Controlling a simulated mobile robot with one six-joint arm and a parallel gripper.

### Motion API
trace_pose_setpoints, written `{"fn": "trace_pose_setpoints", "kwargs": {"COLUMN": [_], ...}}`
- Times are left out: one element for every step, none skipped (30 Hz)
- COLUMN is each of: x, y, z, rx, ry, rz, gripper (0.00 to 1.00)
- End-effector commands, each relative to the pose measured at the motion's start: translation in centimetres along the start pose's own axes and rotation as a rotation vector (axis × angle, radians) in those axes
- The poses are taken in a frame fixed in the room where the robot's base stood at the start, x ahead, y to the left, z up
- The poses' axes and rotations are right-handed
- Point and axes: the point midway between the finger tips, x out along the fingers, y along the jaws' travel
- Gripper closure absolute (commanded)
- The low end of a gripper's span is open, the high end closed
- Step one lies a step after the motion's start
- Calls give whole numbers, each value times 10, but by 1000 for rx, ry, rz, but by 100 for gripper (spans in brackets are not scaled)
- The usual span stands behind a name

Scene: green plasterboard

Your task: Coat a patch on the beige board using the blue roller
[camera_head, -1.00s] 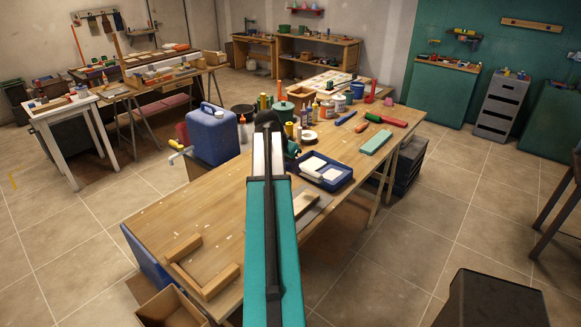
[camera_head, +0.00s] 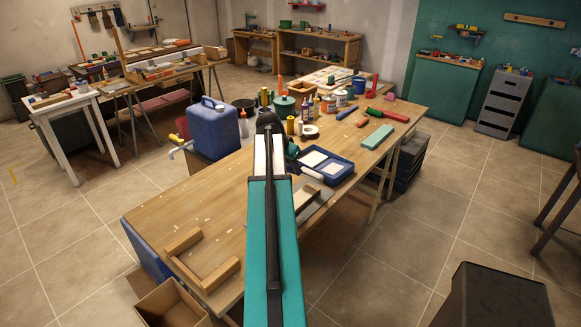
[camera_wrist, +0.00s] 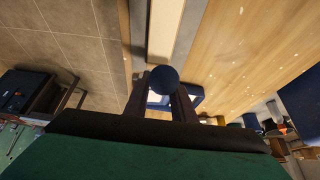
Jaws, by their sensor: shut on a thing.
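The beige board (camera_head: 306,203) lies on a grey strip on the wooden workbench, partly hidden behind my arm. It also shows at the top of the wrist view (camera_wrist: 165,28). My gripper (camera_wrist: 161,100) is shut on the blue roller, whose round dark blue handle end (camera_wrist: 164,79) shows between the fingers. In the head view my arm hides most of the gripper. A white roller sleeve (camera_head: 312,174) shows at the near left edge of the blue paint tray (camera_head: 345,172). I cannot tell whether it touches the tray. The tray holds white paint.
A blue jerrycan (camera_head: 213,130) stands left of my arm. Bottles and tins crowd the bench behind the tray. A mint-green block (camera_head: 377,136) lies to the right. A wooden corner frame (camera_head: 205,265) lies at the near end. The bench left of my arm is largely clear.

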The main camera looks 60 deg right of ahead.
Motion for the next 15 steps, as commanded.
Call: {"fn": "trace_pose_setpoints", "kwargs": {"x": [5,7,10,12,14,17,18,20,22,23,24,25,26,26,27], "y": [0,0,0,0,0,0,0,0,0,0,0,0,0,0,0], "z": [3,4,5,6,7,8,9,10,11,12,12,12,13,13,13], "rx": [0,0,0,0,0,0,0,0,0,1,1,1,1,1,1], "ry": [1,1,1,1,1,1,1,1,1,1,1,1,1,1,1], "rz": [0,0,0,0,0,0,0,0,0,0,0,0,0,0,0], "gripper": [100,100,100,100,100,100,100,100,100,100,100,100,100,100,100]}}
